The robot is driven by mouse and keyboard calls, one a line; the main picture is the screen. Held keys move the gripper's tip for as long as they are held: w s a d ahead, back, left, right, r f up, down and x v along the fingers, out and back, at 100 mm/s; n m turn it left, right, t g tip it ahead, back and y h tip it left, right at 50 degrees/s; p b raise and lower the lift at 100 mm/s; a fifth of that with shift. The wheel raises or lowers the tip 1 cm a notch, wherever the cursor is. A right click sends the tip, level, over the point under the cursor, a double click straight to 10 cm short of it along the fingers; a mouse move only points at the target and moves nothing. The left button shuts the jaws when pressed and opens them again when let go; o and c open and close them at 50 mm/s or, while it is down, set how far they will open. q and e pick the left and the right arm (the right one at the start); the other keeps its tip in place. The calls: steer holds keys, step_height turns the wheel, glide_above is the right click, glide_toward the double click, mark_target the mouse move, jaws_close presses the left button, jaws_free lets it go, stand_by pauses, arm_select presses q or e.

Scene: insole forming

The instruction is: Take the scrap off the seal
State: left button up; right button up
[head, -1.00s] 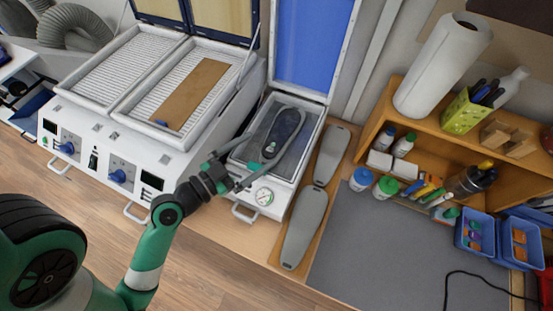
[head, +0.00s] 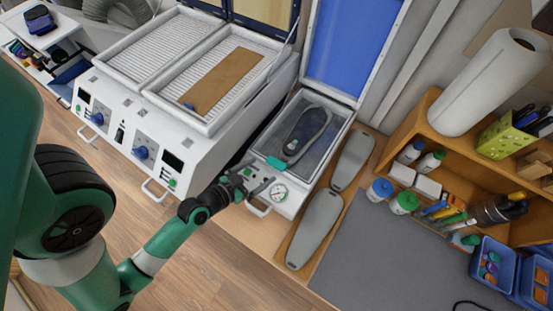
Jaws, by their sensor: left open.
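The vacuum press (head: 342,139) stands open in the middle of the head view, with a dark insole shape (head: 306,131) on its bed. A small teal-green piece (head: 276,163), which looks like the scrap, lies on the front rim of the bed, where the seal would run. My left gripper (head: 259,178) is open and empty at the press's front panel, just in front of the teal piece and apart from it. The pressure gauge (head: 279,192) is beside its fingertips. My right gripper is not in view.
The press's blue-lined lid (head: 350,42) stands raised behind the bed. A heater (head: 135,123) with a brown sheet (head: 222,80) is to the left. Grey insole forms (head: 315,230) lie on a board to the right. The grey mat (head: 385,265) has clear room.

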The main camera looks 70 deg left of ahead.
mark_target(276, 163)
arm_select(q)
steer(key=shift+w+f, duration=0.15)
steer(key=shift+w+a+f+p, duration=0.1)
steer(key=shift+w+a+p, duration=0.05)
steer(key=shift+w+p, duration=0.2)
steer(key=x, duration=0.4)
steer(key=shift+w+f+p, duration=0.15)
steer(key=shift+f+p, duration=0.05)
steer(key=shift+p, duration=0.15)
steer(key=c, duration=1.1)
steer(key=shift+r, duration=0.1)
